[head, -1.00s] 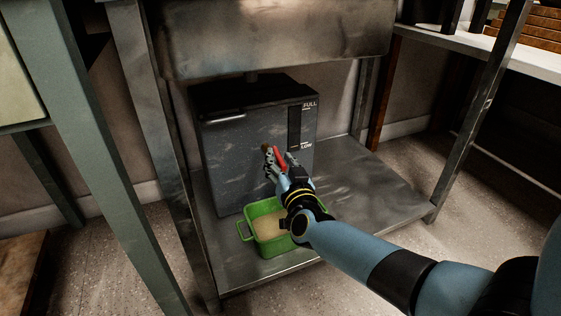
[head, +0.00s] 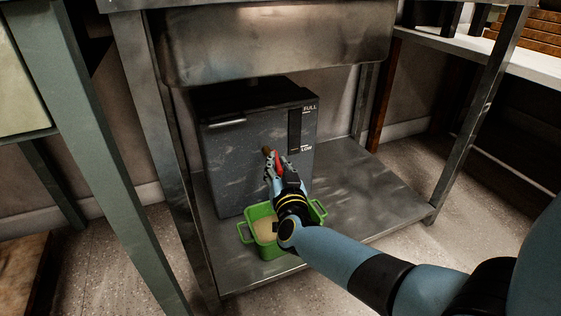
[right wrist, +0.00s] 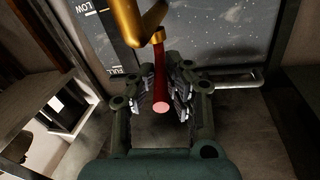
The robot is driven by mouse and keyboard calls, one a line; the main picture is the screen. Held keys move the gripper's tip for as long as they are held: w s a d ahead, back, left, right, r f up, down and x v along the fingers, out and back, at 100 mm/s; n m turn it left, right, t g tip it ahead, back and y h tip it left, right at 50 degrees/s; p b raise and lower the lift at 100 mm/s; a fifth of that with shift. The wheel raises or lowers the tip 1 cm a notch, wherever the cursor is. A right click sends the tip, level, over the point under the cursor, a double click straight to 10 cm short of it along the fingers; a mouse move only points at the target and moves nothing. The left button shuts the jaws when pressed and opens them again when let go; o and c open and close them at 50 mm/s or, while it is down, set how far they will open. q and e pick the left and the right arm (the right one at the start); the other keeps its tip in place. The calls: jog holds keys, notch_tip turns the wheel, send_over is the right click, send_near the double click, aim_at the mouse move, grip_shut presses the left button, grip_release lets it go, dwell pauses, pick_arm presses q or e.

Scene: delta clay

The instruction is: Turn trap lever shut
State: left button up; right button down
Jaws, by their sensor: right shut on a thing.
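The trap (head: 235,165) is a dark grey box under the steel sink, with a FULL/LOW gauge strip at its front right. Its red lever (head: 277,160) sits at the brass valve (head: 266,150) on the front. In the right wrist view, the red lever (right wrist: 160,80) extends from the gold-coloured valve (right wrist: 140,22) down between the fingers. My right gripper (head: 273,172) is shut on the lever, and its fingers (right wrist: 168,92) lie on both sides of it. The fingers partly hide the lever in the head view. My left gripper is not in view.
A green two-handled tub (head: 250,240) with tan contents stands below the valve on the steel shelf (head: 370,190), partly behind my right wrist. The steel sink (head: 280,45) hangs above the box. Table legs stand on both sides. The shelf's right part is clear.

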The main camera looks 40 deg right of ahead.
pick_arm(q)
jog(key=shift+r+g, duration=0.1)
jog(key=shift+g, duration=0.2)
pick_arm(e)
jog(key=shift+w+a+f+m+g+h, duration=0.1)
jog(key=shift+w+a+m+g+h, duration=0.3)
jog(key=shift+m+g+h, duration=0.55)
jog(key=shift+w+a+r+m+g+h, duration=0.1)
jog(key=shift+w+a+m+g+h, duration=0.15)
jog(key=shift+a+m+g+h, duration=0.65)
jog(key=shift+w+a+f+m+g+h, duration=0.1)
jog(key=shift+w+m+g+h, duration=0.2)
jog(key=shift+m+g+h, duration=0.7)
jog(key=shift+n+t+h, duration=0.35)
jog(key=c, duration=1.3)
grip_release()
jog(key=shift+c, duration=0.2)
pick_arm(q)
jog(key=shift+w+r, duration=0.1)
pick_arm(e)
jog(key=shift+d, duration=0.1)
